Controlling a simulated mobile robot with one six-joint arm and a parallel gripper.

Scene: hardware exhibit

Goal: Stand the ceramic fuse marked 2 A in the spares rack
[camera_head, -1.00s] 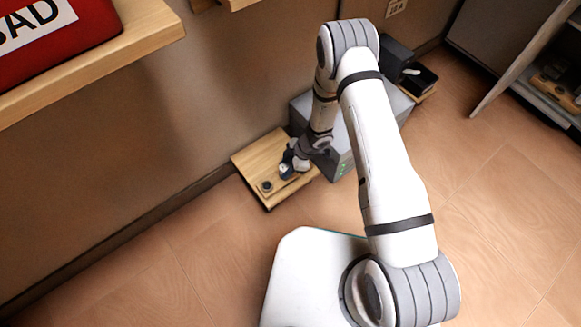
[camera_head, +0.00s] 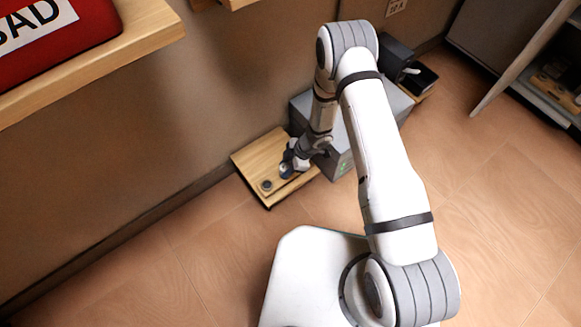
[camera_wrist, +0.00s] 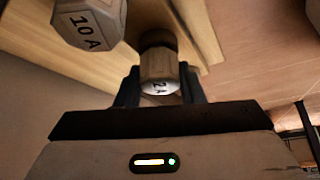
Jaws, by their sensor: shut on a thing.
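In the head view my gripper (camera_head: 288,168) is low over a wooden board (camera_head: 256,158) by the wall; the fuse is too small there to read. A fuse marked 10 A (camera_wrist: 88,24) stands to the upper left in the wrist view. I cannot tell whether this board is the spares rack.
A dark round piece (camera_head: 266,186) sits on the board's near left. A grey box (camera_head: 340,160) stands right beside the board, with a black box (camera_head: 397,58) behind. A pale object (camera_wrist: 312,12) is cut off at the wrist view's right edge. Open floor lies in front.

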